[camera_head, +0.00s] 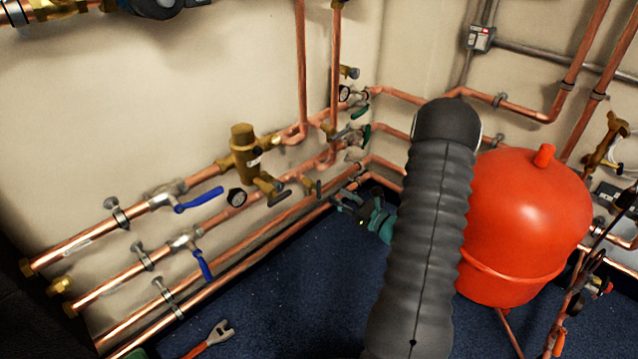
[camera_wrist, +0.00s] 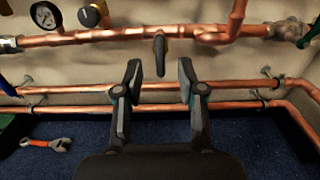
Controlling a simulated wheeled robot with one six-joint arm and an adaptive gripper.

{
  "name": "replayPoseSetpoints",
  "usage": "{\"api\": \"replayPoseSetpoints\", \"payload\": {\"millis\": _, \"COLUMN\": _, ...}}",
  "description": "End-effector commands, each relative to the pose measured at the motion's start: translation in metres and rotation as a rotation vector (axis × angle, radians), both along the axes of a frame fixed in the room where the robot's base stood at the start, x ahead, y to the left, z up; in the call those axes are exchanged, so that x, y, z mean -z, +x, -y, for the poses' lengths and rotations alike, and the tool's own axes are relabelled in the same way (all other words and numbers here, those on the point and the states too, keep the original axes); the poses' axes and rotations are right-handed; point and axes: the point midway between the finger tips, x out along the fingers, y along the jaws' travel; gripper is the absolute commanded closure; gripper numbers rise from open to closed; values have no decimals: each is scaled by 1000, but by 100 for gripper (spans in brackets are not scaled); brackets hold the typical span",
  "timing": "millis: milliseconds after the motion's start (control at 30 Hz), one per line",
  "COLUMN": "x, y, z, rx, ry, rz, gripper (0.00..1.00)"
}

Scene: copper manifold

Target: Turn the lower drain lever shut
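A small dark lever (camera_wrist: 160,58) hangs down from a copper pipe in the wrist view, centred between my fingertips. It seems to be the dark lever (camera_head: 312,188) right of the brass valve in the head view. My gripper (camera_wrist: 159,80) is open and empty, with one finger on each side of the lever in the picture. I cannot tell whether the fingertips are level with the lever or short of it; no contact shows. In the head view my gripper (camera_head: 362,214) is partly hidden by my dark arm, low beside the pipes.
A pressure gauge (camera_wrist: 45,15) and a brass fitting (camera_wrist: 92,15) sit left of the lever. Lower copper pipes (camera_wrist: 75,92) run behind my fingers. A wrench (camera_wrist: 47,144) lies on the blue floor. A red tank (camera_head: 525,215) stands right of my arm. Blue-handled valves (camera_head: 200,200) are at left.

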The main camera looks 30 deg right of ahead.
Motion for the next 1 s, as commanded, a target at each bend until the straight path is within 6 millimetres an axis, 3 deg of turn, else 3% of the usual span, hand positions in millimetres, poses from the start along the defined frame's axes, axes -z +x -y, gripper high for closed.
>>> {"api": "replayPoseSetpoints", "payload": {"millis": 300, "x": 0, "y": 56, "z": -22, "rx": -5, "ry": -1, "rz": 1, "gripper": 61}}
{"api": "replayPoseSetpoints", "payload": {"millis": 500, "x": -1, "y": 78, "z": -30, "rx": -3, "ry": -1, "rz": 1, "gripper": 61}}
{"api": "replayPoseSetpoints", "payload": {"millis": 933, "x": 0, "y": 87, "z": -32, "rx": -1, "ry": 0, "rz": 0, "gripper": 61}}
{"api": "replayPoseSetpoints", "payload": {"millis": 967, "x": 0, "y": 87, "z": -32, "rx": -1, "ry": 0, "rz": 0, "gripper": 63}}
{"api": "replayPoseSetpoints", "payload": {"millis": 1000, "x": 0, "y": 87, "z": -32, "rx": -1, "ry": 0, "rz": 0, "gripper": 73}}
